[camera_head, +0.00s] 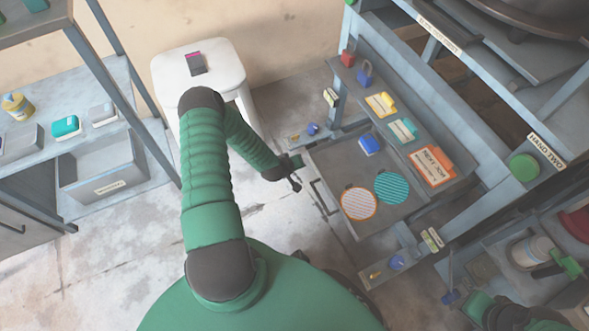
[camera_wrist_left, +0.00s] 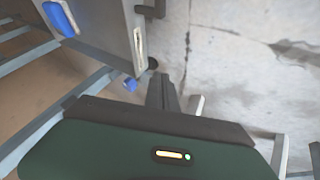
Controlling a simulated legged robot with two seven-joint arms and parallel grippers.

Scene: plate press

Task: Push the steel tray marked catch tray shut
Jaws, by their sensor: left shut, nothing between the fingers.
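The steel tray (camera_head: 408,212) is drawn out of the press frame in the head view, with a dark bar handle (camera_head: 322,197) on its front. I cannot read a catch tray mark on it. A striped orange-rimmed disc (camera_head: 359,203), a striped teal disc (camera_head: 391,186) and a blue block (camera_head: 369,145) lie in it. My left gripper (camera_head: 294,184) is shut and empty, just outside the tray's front near its far corner. In the left wrist view the shut fingers (camera_wrist_left: 163,92) are beside a grey metal corner (camera_wrist_left: 112,28). Contact cannot be told.
A ledge with coloured cards (camera_head: 433,167) runs above the tray's inner side. Blue knobs (camera_head: 313,129) and (camera_head: 397,262) flank the tray. A white stool (camera_head: 220,66) stands behind my left arm. A shelf (camera_head: 130,185) stands at left; floor between is open.

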